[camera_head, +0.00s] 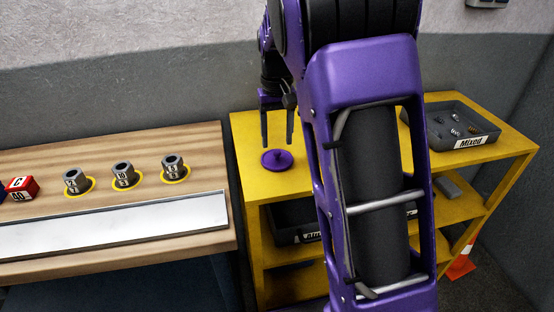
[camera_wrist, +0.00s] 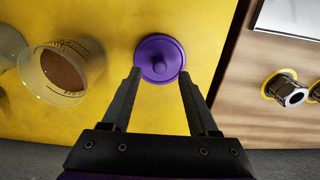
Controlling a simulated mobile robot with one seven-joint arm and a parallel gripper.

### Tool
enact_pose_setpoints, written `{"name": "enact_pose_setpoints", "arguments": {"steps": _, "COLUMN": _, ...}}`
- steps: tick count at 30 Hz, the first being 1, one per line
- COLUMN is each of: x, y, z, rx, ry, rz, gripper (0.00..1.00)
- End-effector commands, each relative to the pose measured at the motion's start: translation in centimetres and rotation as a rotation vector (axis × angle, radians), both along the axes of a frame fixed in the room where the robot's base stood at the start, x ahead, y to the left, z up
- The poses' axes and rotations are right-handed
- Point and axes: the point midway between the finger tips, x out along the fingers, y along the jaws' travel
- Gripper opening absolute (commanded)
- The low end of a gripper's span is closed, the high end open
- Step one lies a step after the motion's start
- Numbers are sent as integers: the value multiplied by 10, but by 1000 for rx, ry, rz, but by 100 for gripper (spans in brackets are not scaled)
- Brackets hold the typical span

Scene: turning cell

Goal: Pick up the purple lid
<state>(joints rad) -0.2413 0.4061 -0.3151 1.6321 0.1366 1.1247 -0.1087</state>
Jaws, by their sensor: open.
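The purple lid (camera_head: 277,160) is a round disc with a small knob on top. It lies flat on the yellow shelf top (camera_head: 245,128), near its left side. In the wrist view the lid (camera_wrist: 159,59) shows just beyond my fingertips, roughly centred between them. My gripper (camera_head: 278,143) points down above the lid, with its fingers apart and nothing between them. In the wrist view my gripper (camera_wrist: 159,76) is also open and empty. A gap shows between the fingertips and the lid.
A clear container (camera_wrist: 62,72) with brown contents stands beside the lid in the wrist view. A grey "Mixed" tray (camera_head: 464,126) sits on the shelf's right.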

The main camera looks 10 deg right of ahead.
Motion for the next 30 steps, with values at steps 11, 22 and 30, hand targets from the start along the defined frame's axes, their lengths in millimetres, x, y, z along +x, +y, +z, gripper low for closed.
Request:
{"name": "enact_pose_setpoints", "arguments": {"steps": 11, "x": 1, "y": 0, "z": -35, "rx": 0, "ry": 0, "rz": 0, "gripper": 60}}
{"name": "enact_pose_setpoints", "arguments": {"steps": 22, "x": 1, "y": 0, "z": -35, "rx": 0, "ry": 0, "rz": 0, "gripper": 8}}
{"name": "enact_pose_setpoints", "arguments": {"steps": 30, "x": 1, "y": 0, "z": -35, "rx": 0, "ry": 0, "rz": 0, "gripper": 0}}
